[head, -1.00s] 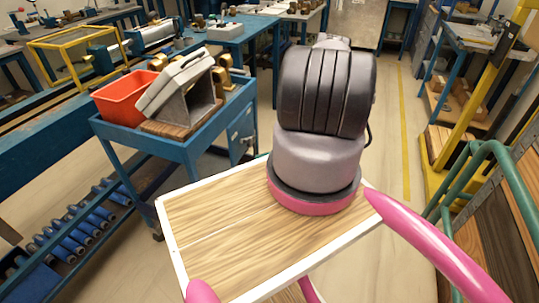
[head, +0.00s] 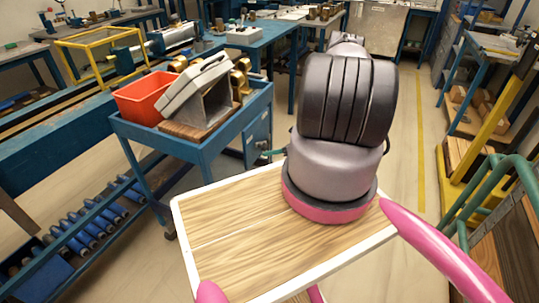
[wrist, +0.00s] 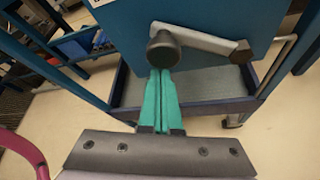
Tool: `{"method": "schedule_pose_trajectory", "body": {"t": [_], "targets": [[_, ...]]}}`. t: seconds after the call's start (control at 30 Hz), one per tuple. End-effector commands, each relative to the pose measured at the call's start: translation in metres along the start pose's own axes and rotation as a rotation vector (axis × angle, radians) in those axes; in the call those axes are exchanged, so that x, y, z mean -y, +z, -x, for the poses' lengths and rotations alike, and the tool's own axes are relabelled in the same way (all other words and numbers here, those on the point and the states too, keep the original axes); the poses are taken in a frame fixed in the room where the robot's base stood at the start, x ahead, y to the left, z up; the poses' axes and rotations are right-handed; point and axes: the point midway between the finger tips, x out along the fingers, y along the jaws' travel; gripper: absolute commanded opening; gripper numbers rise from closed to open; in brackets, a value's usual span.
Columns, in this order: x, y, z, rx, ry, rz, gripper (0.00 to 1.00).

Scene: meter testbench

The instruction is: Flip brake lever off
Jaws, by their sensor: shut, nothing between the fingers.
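The brake lever is a grey metal arm (wrist: 205,41) on a blue panel in the wrist view. A round dark knob (wrist: 163,51) is at its left end and a dark hub (wrist: 240,53) at its right end. My gripper (wrist: 161,72) has teal fingers pressed together with nothing between them. The fingertips are just below the knob in the picture; I cannot tell whether they touch it. In the head view, a bit of my gripper (head: 272,153) shows beside the blue cart's end, mostly hidden behind my arm.
The blue cart (head: 205,152) carries a red bin (head: 140,96) and a tilted grey box (head: 198,88). Its lower shelf (wrist: 205,88) shows under the panel in the wrist view. A green rail (head: 500,165) stands at the right. The floor (head: 412,150) with the yellow line is clear.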

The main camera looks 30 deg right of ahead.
Motion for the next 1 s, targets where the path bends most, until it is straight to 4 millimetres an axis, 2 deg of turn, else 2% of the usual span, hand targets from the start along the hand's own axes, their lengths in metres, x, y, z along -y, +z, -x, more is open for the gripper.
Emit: {"method": "schedule_pose_trajectory", "body": {"t": [0.67,1.0], "targets": [[0.002,0.017,0.007,0.001,0.066,-0.13,0.0],[0.009,0.042,0.02,0.001,0.185,-0.372,0.0]]}}
